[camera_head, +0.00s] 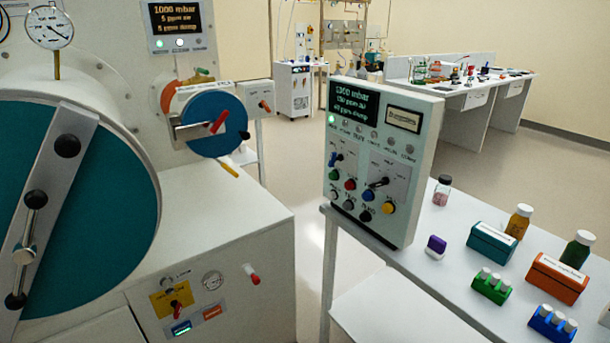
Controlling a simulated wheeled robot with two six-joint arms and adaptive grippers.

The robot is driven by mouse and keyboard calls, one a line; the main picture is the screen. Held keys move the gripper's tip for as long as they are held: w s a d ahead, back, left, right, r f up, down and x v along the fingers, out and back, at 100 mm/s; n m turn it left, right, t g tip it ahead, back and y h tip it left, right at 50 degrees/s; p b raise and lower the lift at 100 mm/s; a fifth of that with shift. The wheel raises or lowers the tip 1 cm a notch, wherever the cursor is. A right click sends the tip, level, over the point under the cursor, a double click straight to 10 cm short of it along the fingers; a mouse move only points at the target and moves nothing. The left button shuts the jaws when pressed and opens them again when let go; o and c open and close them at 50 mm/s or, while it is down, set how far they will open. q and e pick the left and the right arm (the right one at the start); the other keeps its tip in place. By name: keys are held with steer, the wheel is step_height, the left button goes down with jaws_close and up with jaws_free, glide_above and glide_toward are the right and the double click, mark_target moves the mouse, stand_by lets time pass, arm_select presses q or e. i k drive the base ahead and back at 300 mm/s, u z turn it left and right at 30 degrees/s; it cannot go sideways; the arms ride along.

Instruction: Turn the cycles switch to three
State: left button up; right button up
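A grey-white control box (386,155) stands upright on the white table at the middle right. Its face has two pointer switches on pale dial plates. The left switch (337,157) has a blue part, and the right switch (379,183) has a black pointer tilted up to the right. Another switch, with a red handle (176,305), sits on a yellow plate low on the big chamber at the left. The labels are too small to read, so I cannot tell which is the cycles switch or its setting. Neither of my grippers is in view.
The control box has a lit display (354,104) and several coloured buttons. A large teal round door (100,190) and a small blue door (215,124) are at the left. Bottles, boxes and vial racks stand on the white table (425,270). Floor shows between chamber and table.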

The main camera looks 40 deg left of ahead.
mark_target(333, 156)
steer(key=u, duration=0.55)
steer(key=i, duration=0.5)
steer(key=u, duration=0.35)
